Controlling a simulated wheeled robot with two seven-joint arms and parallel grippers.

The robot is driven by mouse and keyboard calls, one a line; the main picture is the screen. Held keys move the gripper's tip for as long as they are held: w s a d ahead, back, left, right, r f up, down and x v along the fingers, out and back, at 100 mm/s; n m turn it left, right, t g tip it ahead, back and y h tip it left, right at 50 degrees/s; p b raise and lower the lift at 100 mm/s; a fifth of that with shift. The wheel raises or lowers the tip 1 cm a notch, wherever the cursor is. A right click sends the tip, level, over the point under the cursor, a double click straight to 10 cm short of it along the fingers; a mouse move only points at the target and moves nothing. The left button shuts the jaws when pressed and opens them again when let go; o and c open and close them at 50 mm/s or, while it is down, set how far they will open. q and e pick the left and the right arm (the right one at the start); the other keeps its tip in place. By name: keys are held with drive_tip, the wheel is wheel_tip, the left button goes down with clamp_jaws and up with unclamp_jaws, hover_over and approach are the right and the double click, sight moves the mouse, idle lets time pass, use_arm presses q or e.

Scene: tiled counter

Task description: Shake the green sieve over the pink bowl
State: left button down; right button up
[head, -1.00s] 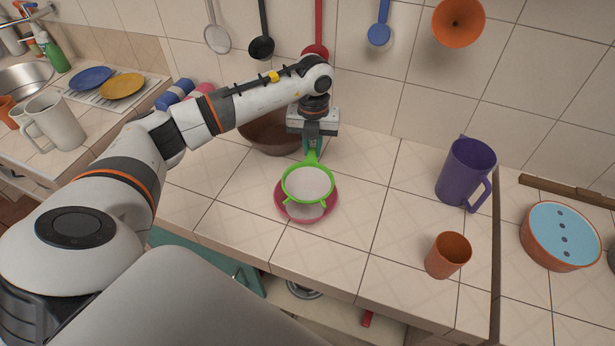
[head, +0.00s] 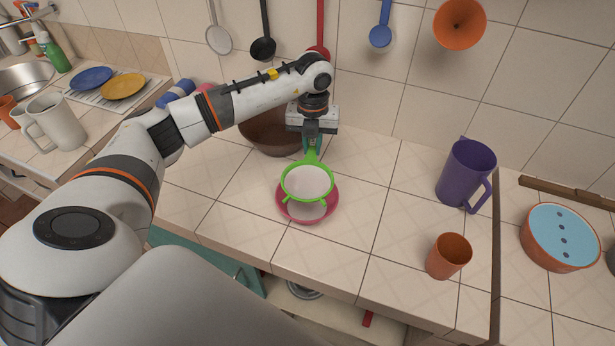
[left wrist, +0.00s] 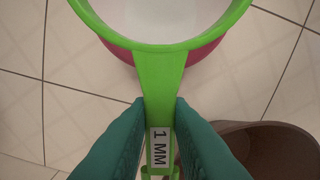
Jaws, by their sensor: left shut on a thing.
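The green sieve (head: 308,182) is held level above the pink bowl (head: 325,208) on the counter, covering most of it. A whitish area fills the sieve's ring; I cannot tell whether it is mesh or contents. My left gripper (head: 312,145) is shut on the sieve's handle at the back. In the left wrist view, the teal fingers (left wrist: 160,135) clasp the green handle marked "1 MM", the sieve's ring (left wrist: 165,40) is ahead, and the pink bowl (left wrist: 205,50) shows beneath. My right gripper is not in view.
A brown bowl (head: 262,138) stands behind and left of the sieve; it also shows in the left wrist view (left wrist: 275,140). A purple jug (head: 463,175) and an orange cup (head: 449,256) stand to the right. The tiles between are clear.

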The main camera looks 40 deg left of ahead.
use_arm(q)
drive_tip(key=shift+a+r+p, duration=0.1)
drive_tip(key=shift+r+p, duration=1.2)
drive_tip(key=shift+r, duration=0.8)
